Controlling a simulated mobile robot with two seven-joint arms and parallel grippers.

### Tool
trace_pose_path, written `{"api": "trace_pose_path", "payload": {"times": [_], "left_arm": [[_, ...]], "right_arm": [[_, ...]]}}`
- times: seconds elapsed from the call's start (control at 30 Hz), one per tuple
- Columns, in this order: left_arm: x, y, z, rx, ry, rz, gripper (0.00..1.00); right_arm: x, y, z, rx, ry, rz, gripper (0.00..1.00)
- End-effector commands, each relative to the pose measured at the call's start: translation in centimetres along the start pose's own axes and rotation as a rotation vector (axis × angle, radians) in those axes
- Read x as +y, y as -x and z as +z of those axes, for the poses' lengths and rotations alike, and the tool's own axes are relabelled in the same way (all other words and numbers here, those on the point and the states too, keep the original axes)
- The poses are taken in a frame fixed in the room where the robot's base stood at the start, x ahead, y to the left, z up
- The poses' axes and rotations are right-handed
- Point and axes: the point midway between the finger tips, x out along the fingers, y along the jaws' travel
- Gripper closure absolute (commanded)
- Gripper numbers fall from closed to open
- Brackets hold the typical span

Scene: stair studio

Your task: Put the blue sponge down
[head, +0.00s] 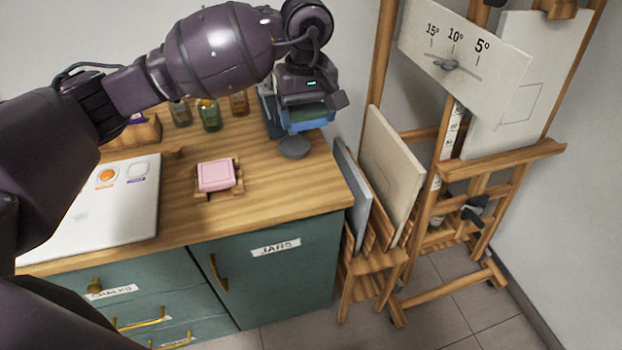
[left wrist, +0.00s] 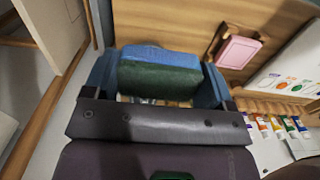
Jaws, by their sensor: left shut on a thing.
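The blue sponge (left wrist: 160,55) has a dark green side and sits between the fingers of my left gripper (left wrist: 158,75) in the left wrist view. In the head view, my left gripper (head: 308,118) is shut on the sponge (head: 308,124) at the right end of the wooden counter. The sponge is partly hidden there by the gripper. I cannot tell whether it touches the counter. A small dark grey round piece (head: 294,148) lies on the counter just in front of it. My right gripper is not in view.
A pink block (head: 216,175) sits in a wooden holder on the counter (head: 268,195). A white board (head: 110,205) lies to its left. Glass bottles (head: 209,115) stand at the back. Canvases (head: 390,165) and an easel (head: 480,165) stand right of the counter.

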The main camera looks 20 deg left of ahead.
Motion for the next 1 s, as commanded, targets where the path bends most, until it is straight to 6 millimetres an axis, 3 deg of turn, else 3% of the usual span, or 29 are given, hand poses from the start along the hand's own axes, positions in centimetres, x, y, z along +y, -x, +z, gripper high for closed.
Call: {"api": "trace_pose_path", "payload": {"times": [0.1, 0.5, 0.87, 1.0], "left_arm": [[0.0, -3.0, 0.1, -0.006, 0.001, -0.003, 0.48], [0.0, -11.3, 0.1, -0.005, 0.003, -0.002, 0.48], [0.0, -13.9, 0.0, -0.001, 0.002, -0.001, 0.48], [0.0, -15.8, 0.1, -0.004, 0.002, -0.002, 0.48]], "right_arm": [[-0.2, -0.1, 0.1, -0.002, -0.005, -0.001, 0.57], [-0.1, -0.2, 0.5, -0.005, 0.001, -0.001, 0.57], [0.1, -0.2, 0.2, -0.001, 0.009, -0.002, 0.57], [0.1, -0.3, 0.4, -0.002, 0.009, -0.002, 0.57]]}}
